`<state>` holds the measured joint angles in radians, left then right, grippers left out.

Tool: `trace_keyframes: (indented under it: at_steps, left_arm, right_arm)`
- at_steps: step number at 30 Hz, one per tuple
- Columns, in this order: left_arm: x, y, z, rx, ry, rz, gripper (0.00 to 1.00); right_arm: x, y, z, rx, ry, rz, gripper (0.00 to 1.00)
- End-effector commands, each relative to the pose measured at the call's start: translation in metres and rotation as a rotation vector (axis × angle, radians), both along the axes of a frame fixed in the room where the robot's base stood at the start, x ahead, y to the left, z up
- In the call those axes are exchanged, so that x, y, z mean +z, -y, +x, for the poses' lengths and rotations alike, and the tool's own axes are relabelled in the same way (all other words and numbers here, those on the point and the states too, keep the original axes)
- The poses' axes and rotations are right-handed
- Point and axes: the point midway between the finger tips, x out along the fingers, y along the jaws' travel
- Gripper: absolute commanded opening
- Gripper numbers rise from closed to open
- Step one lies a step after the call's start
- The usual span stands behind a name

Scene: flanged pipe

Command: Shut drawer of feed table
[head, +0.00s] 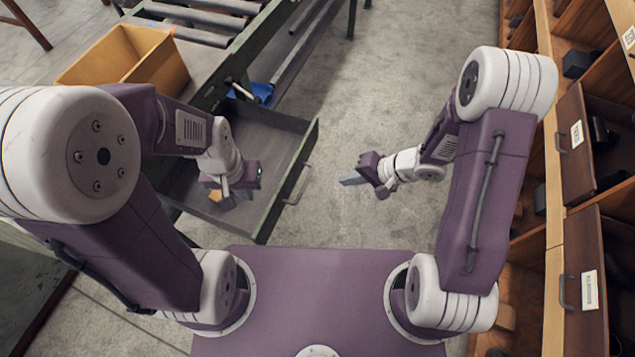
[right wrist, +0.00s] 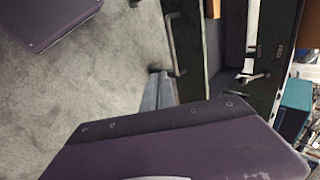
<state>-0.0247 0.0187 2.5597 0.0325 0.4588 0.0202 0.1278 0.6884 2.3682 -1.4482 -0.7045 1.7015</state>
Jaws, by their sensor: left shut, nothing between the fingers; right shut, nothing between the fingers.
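The feed table (head: 243,52) stands at the upper left in the head view. Its dark drawer (head: 289,172) is pulled out toward me, with a bar handle (head: 297,184) on its front panel. My left gripper (head: 226,198) is shut and empty, over the drawer's inside; whether it touches the drawer cannot be told. A small orange-brown item (head: 215,195) shows beside it. My right gripper (head: 346,181) is shut and empty, to the right of the drawer front and apart from it. In the right wrist view, its fingers (right wrist: 158,90) show near the handle (right wrist: 174,44) and drawer.
A tan open box (head: 128,62) sits by the rollers on the feed table. A blue item (head: 258,92) lies near the drawer's back end. Wooden shelving (head: 555,120) with drawers lines the right side. Bare concrete floor (head: 385,90) lies between the drawer and shelving.

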Motion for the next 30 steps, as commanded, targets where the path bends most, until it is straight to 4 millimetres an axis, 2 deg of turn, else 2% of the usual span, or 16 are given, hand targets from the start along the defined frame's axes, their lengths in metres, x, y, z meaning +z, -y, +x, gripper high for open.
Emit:
trace_keyframes:
  at_steps: [1,11,15,19,30]
  left_arm:
    - [-0.012,0.0,0.0,0.0,0.0,0.0,0.0]
    - [-0.047,0.0,0.0,0.0,-0.001,0.0,0.0]
    - [-0.05,0.0,0.0,0.0,-0.001,0.0,0.0]
    - [-0.052,0.0,0.0,0.0,-0.001,0.0,0.0]
    - [-0.053,0.0,0.0,0.0,0.0,0.0,0.0]
  right_arm:
    - [-0.015,-0.007,0.001,0.005,-0.001,-0.001,0.0]
    - [-0.068,-0.051,0.017,0.006,0.001,-0.001,0.0]
    - [-0.069,-0.072,0.025,0.005,0.003,-0.001,0.0]
    - [-0.071,-0.084,0.03,0.002,0.002,-0.002,0.0]
    - [-0.07,-0.088,0.032,0.001,0.002,-0.002,0.0]
